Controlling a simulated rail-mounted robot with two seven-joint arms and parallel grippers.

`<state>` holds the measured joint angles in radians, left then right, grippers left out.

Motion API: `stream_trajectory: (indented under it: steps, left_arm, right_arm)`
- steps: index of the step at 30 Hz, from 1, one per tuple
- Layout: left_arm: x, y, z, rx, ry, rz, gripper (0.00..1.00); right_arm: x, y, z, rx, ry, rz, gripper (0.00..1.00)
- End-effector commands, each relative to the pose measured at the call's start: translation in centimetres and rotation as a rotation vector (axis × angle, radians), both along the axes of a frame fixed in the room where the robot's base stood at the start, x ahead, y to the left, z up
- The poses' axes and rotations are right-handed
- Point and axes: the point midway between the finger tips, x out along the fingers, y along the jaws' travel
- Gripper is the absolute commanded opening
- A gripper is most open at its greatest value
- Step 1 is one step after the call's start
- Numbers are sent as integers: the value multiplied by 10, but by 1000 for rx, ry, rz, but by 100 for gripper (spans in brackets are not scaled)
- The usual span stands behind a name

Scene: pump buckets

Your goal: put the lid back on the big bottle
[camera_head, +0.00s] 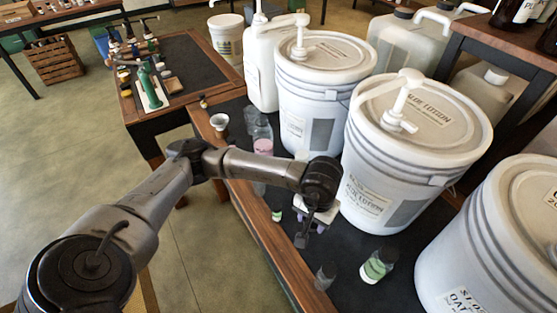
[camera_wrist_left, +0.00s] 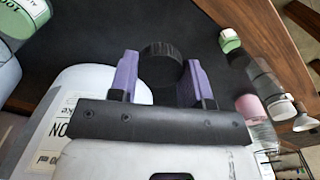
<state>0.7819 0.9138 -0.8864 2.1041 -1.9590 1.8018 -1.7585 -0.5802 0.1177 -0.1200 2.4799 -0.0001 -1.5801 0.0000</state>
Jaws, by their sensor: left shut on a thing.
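My left gripper (camera_head: 312,222) is over the dark mat, in front of the middle white bucket. In the left wrist view, its purple fingers (camera_wrist_left: 162,78) are shut on a round black lid (camera_wrist_left: 160,64). The lid is hard to make out in the head view. A clear bottle with pink liquid (camera_head: 263,143) stands farther back and left; it also shows in the left wrist view (camera_wrist_left: 249,108). A bottle with green contents (camera_head: 376,267) stands nearer, to the right of the gripper. I cannot tell which is the big bottle. My right gripper is out of view.
Large white pump buckets (camera_head: 405,140) line the right of the table (camera_head: 268,243). A small clear bottle (camera_head: 325,276) and a small green-marked one (camera_head: 277,213) are near its left edge. A white funnel (camera_head: 219,122) is farther back.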

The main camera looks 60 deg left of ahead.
Motion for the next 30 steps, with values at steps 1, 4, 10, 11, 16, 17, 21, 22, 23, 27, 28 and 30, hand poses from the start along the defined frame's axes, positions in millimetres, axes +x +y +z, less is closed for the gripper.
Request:
stream_trajectory:
  steps: [1, 4, 10, 11, 16, 17, 21, 22, 23, 27, 28, 30]
  left_arm:
    - [-9, -5, 10, 0, 0, -51, 23]
    - [-21, -15, 39, -1, -3, -125, 23]
    - [-35, -31, 112, -4, -3, -226, 23]
    - [-37, -33, 122, -4, -3, -238, 23]
    - [-41, -43, 182, -5, -1, -289, 23]
    - [-41, -44, 193, -5, -1, -296, 23]
    - [-42, -49, 243, -4, -2, -324, 23]
    - [-42, -51, 254, -4, -2, -330, 23]
    - [-41, -52, 265, -4, -2, -335, 23]
    - [-40, -56, 315, -3, -1, -357, 23]
    - [-40, -57, 326, -3, -1, -360, 23]
    - [-39, -59, 351, -1, -2, -368, 23]
  right_arm:
    - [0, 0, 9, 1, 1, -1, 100]
    - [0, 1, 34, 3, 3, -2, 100]
    - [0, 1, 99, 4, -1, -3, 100]
    - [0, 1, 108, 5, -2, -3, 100]
    - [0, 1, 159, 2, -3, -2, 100]
    - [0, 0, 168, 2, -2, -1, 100]
    - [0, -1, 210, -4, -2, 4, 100]
    - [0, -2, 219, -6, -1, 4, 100]
    - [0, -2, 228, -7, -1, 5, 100]
    - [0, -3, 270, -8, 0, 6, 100]
    - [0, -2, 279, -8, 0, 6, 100]
    - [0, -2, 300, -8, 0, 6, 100]
